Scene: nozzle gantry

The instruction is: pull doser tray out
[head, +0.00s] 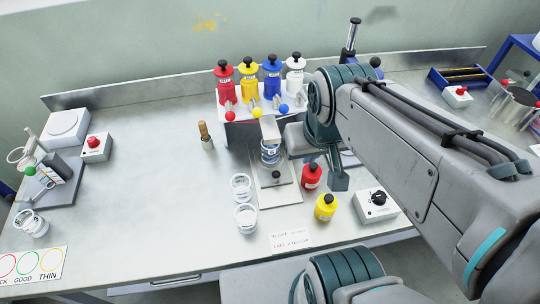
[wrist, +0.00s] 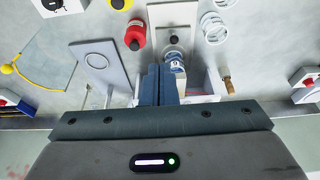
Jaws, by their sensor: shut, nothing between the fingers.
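The doser tray (head: 281,190) is a flat grey plate with a black knob (head: 276,174), lying below the row of coloured bottles. A clear cup (head: 270,152) with a blue marking stands at its inner end. In the wrist view the tray (wrist: 178,17), its knob (wrist: 174,40) and the cup (wrist: 175,62) appear above and right of my fingers. My gripper (wrist: 159,70) is shut and empty, with its fingertips beside the cup in that view. I cannot tell whether they touch anything. In the head view my arm hides the fingertips.
Red (head: 224,82), yellow (head: 249,79), blue (head: 272,77) and white (head: 295,74) bottles stand above the tray. Loose red (head: 311,177) and yellow (head: 326,207) bottles and a knob box (head: 376,204) stand to its right. Empty cups (head: 245,217) stand left. The bench's left middle is clear.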

